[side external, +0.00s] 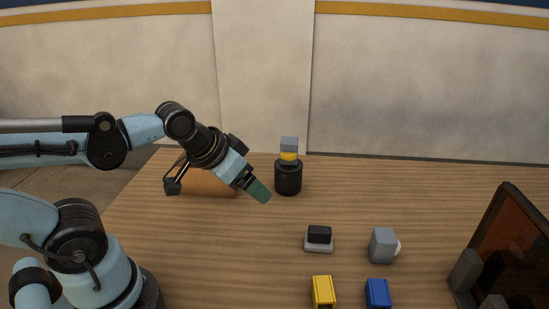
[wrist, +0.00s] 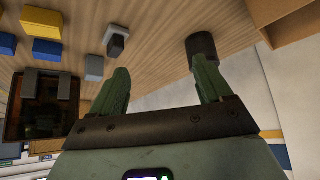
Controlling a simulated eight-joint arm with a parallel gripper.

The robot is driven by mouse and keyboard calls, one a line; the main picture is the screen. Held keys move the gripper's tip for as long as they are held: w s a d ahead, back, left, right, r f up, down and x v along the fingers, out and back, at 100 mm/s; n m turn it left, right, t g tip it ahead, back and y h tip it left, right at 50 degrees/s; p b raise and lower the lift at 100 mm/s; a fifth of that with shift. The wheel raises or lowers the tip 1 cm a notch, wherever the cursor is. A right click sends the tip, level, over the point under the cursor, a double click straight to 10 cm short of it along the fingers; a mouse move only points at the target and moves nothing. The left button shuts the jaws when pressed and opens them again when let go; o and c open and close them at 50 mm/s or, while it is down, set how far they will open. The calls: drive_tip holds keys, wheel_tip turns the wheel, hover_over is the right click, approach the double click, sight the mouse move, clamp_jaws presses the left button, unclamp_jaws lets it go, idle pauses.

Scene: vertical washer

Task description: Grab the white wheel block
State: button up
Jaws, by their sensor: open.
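The grey block (side external: 381,246) with a round white wheel (side external: 398,247) on its right side stands on the table, right of centre in the side view. A plain grey block (wrist: 94,67) left of my fingers in the wrist view looks like the same one; its wheel cannot be made out there. My gripper (side external: 258,190) is in the air over the table, to the left of and farther back than the wheel block. In the wrist view my two green fingers (wrist: 160,68) are spread apart with nothing between them.
A black block on a grey base (side external: 319,239) stands left of the wheel block. Yellow (side external: 323,291) and blue (side external: 377,292) blocks are in front. A dark cylinder (side external: 288,180) bears yellow and grey pieces. A brown box (side external: 215,185) is behind my gripper; a dark-framed panel (side external: 515,235) stands right.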

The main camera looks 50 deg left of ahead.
idle(0.3)
drive_tip(key=w+d+r+m+g, duration=0.2)
drive_tip(key=w+d+r, duration=0.2)
drive_tip(key=w, duration=0.2)
drive_tip(key=m+g+h, duration=0.1)
drive_tip(key=m+g, duration=0.3)
drive_tip(key=m, duration=0.3)
approach(389, 235)
drive_tip(key=shift+w+a+f, duration=0.1)
drive_tip(key=shift+w+a, duration=0.15)
drive_tip(key=shift+a, duration=0.05)
drive_tip(key=shift+w+d+f, duration=0.15)
drive_tip(key=shift+d+f, duration=0.15)
drive_tip(key=shift+f, duration=0.3)
drive_tip(key=f, duration=0.5)
drive_tip(key=shift+w+d+f, duration=0.25)
drive_tip(key=shift+f, duration=0.1)
drive_tip(key=shift+d+f, duration=0.15)
drive_tip(key=shift+f, duration=1.2)
drive_tip(key=shift+d+f, duration=0.2)
drive_tip(key=shift+f, duration=1.15)
drive_tip(key=c, duration=1.1)
